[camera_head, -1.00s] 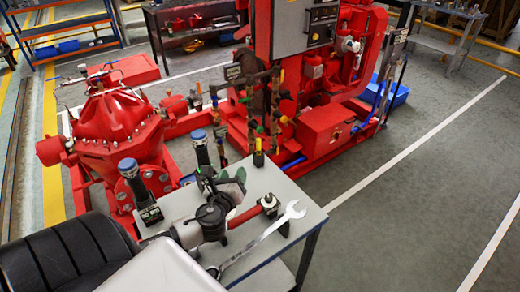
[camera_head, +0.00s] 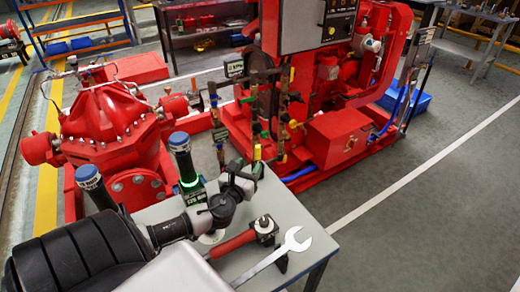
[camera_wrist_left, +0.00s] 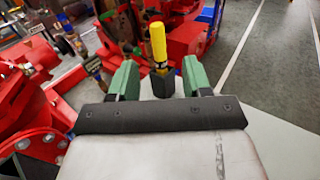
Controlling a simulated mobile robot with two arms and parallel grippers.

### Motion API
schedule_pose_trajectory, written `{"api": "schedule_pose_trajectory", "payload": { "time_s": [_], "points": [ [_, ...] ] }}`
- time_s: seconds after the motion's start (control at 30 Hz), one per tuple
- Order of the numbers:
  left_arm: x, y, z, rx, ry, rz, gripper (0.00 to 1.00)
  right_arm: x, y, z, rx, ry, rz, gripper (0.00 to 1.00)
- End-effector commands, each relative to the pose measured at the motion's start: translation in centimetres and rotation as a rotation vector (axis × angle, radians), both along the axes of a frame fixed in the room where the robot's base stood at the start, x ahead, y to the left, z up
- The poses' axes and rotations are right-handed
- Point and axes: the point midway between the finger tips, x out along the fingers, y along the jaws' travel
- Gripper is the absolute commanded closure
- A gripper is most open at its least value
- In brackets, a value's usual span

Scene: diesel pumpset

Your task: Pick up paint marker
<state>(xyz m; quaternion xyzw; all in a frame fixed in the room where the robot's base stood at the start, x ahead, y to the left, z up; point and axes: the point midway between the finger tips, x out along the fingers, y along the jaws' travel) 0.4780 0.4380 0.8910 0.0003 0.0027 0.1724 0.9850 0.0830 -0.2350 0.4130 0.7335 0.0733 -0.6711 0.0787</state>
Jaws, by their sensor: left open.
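The paint marker (camera_wrist_left: 158,45) has a yellow body and stands upright in a dark holder (camera_wrist_left: 163,84) on the grey tabletop in the left wrist view. In the head view only a little of the yellow marker (camera_head: 257,152) shows, just beyond my gripper. My left gripper (camera_wrist_left: 160,66) is open, with one green finger on each side of the marker and its holder. I see no clear contact. In the head view the left gripper (camera_head: 248,172) is at the table's far edge, partly hiding the marker and holder. My right gripper is out of view.
An open-ended wrench (camera_head: 272,259) and a red-handled tool (camera_head: 235,242) lie on the table near my arm. Upright blue-topped tools (camera_head: 182,158) stand to the left. Red pump machinery (camera_head: 105,125) fills the space beyond the table. Open floor lies to the right.

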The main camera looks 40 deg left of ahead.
Motion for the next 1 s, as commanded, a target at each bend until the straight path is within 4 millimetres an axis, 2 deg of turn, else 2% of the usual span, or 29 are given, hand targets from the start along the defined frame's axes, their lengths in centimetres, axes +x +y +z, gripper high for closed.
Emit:
{"api": "schedule_pose_trajectory", "payload": {
  "time_s": [0.2,0.43,0.7,1.0],
  "points": [
    [3.3,1.2,0.3,0.0,-0.003,0.002,0.51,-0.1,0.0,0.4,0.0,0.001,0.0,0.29],
    [5.0,1.9,0.4,-0.001,-0.003,0.002,0.51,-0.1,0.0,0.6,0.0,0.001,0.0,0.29],
    [8.5,3.3,0.4,-0.002,-0.003,0.003,0.51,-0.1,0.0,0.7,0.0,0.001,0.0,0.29],
    [8.9,3.5,0.3,-0.002,-0.001,0.001,0.51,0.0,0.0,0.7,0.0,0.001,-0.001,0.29]
  ]
}}
